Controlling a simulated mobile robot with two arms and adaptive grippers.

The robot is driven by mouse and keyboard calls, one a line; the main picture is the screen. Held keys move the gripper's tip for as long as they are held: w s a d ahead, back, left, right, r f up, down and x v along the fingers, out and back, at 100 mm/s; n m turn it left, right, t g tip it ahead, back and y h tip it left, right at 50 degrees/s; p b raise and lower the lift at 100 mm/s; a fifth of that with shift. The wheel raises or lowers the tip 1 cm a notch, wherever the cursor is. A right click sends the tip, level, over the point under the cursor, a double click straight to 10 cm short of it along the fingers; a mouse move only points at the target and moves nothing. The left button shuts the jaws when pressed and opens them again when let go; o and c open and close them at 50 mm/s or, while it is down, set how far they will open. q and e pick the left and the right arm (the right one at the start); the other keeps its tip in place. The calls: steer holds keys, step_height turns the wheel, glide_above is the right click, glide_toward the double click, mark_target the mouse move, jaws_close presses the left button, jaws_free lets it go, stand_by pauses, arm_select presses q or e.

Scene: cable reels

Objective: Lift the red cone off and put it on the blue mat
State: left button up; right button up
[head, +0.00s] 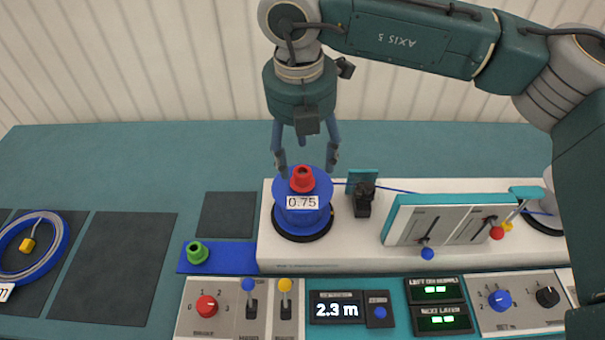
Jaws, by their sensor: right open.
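The red cone (302,179) sits on top of the blue cable reel (302,215) labelled 0.75. The reel stands upright on the white platform. The blue mat (230,258) lies left of the platform, with a green cone (197,253) near its left end. My right gripper (306,168) points down over the reel. Its fingers are apart, on either side of the red cone, and show a gap to it. Whether the fingertips reach the cone's height is hard to tell. My left gripper is not in view.
A black cable guide (363,197) stands right of the reel, with a slider panel (445,220) beyond it. A blue cable coil (32,247) lies at the far left. Dark empty pads (118,268) lie between. Levers and knobs line the front.

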mark_target(303, 173)
steer(key=shift+f, duration=0.55)
steer(key=f+p, duration=0.2)
steer(key=f, duration=0.1)
steer(key=w+f+p, duration=0.1)
steer(key=f, duration=0.1)
steer(key=shift+a, duration=0.25)
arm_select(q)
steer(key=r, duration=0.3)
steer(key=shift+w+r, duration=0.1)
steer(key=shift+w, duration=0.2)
arm_select(e)
steer(key=c, duration=1.2)
steer(key=shift+r, duration=0.1)
steer(key=shift+c, duration=0.2)
